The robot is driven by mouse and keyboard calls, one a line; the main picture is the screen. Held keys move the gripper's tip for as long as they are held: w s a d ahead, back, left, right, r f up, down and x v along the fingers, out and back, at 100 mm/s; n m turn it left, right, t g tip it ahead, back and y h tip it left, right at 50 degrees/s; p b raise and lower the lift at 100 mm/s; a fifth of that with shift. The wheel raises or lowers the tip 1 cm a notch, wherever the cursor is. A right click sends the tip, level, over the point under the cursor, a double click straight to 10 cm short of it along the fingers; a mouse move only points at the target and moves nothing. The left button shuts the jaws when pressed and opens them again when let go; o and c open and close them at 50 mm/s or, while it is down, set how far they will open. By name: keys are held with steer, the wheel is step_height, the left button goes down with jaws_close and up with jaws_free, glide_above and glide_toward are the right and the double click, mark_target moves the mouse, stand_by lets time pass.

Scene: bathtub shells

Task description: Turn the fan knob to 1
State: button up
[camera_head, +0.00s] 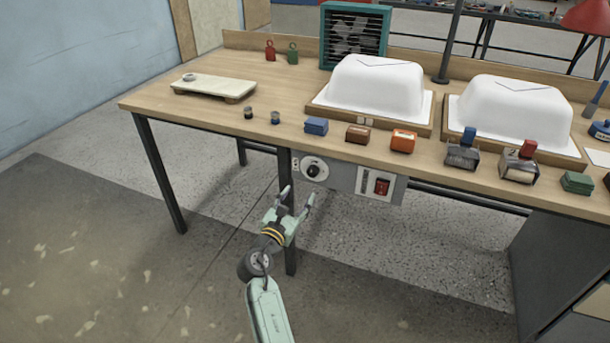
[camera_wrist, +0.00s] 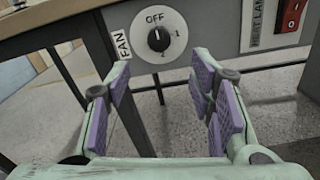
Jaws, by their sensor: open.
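The fan knob (camera_wrist: 158,39) is a black dial on a round white plate marked OFF, 1 and 2, with a FAN label (camera_wrist: 122,44) to its left. Its white pointer mark points up, toward OFF. In the head view the knob (camera_head: 313,170) sits on the grey control panel (camera_head: 343,178) under the bench's front edge. My gripper (camera_head: 297,194) is open and empty, in front of and below the knob, not touching it. In the wrist view its purple finger pads (camera_wrist: 165,100) are spread apart, with the knob beyond and above the gap between them.
A red rocker switch (camera_head: 382,186) labelled HEAT LAMP is right of the knob. A table leg (camera_head: 290,230) stands behind my gripper. White tub shells (camera_head: 375,85), a teal fan (camera_head: 354,35) and small coloured blocks sit on the bench. Open floor lies in front.

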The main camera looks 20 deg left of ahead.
mark_target(311, 174)
steer(key=w+p, duration=0.1)
steer(key=w, duration=0.9)
steer(key=shift+w+d+r, duration=0.1)
steer(key=shift+d, duration=0.05)
steer(key=shift+c, duration=0.3)
steer(key=c, duration=1.1)
